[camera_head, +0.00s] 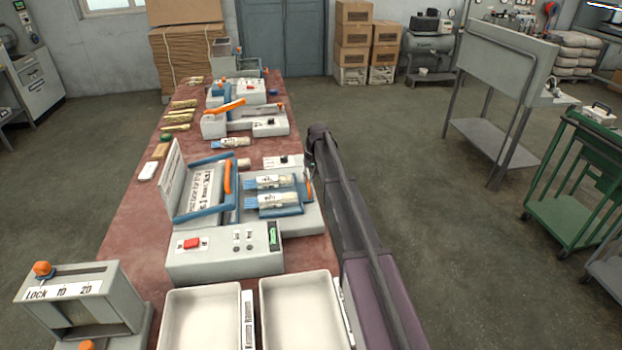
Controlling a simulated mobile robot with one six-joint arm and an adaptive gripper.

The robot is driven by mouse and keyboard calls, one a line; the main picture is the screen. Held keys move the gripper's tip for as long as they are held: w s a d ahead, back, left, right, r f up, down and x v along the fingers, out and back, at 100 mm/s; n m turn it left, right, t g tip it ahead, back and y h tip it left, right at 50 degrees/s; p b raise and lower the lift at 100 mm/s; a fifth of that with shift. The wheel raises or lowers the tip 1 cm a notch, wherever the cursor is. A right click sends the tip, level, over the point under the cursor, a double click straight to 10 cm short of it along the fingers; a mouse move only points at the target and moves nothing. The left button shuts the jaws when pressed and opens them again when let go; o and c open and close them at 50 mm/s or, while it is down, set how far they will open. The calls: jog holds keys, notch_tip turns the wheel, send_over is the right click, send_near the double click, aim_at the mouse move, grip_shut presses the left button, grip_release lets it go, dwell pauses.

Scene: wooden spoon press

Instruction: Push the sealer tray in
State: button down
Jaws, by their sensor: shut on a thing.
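The sealer (222,262) stands on the red bench, a grey box with a red button and a green switch on its front panel. Its blue-framed lid (205,196) with an orange handle is raised and tilted at the left. The blue sealer tray (292,211) lies to the right of the lid, with two packets of wooden spoons (278,200) on it. My gripper (309,178) is at the tray's right end, beside an orange handle. It looks shut on that handle; my own arm hides much of the contact.
Two white bins (200,318) stand at the near end of the bench (128,215). A grey press (85,300) with an orange knob is at the near left. Other machines (240,118) stand farther back. The floor to the right is clear up to a green cart (575,190).

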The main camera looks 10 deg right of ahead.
aim_at(291, 180)
jog(key=a, duration=0.6)
jog(key=shift+a, duration=0.25)
jog(key=c, duration=0.7)
grip_release()
jog(key=shift+a, duration=0.15)
